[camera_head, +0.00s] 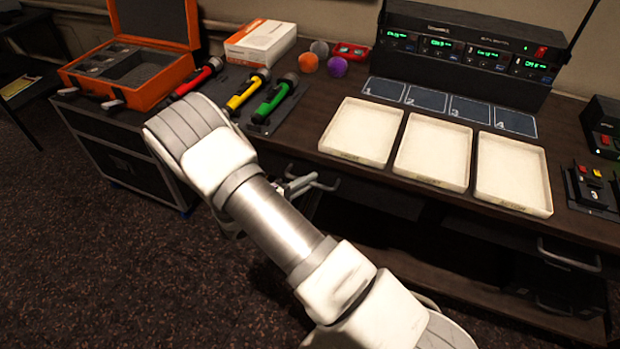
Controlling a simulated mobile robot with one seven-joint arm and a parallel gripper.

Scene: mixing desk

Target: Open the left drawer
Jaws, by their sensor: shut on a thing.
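The left drawer (345,191) is under the desk's front edge, left of the white trays. Its front is dark and partly hidden behind my arm. Its metal handle (322,184) shows just right of my arm. My gripper (297,185) is at this handle, mostly hidden behind my forearm, and it is shut on the handle. I cannot tell how far the drawer stands out from the desk.
Another drawer handle (568,257) is at the right. A dark cabinet (130,165) stands at left. The floor at lower left is clear.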

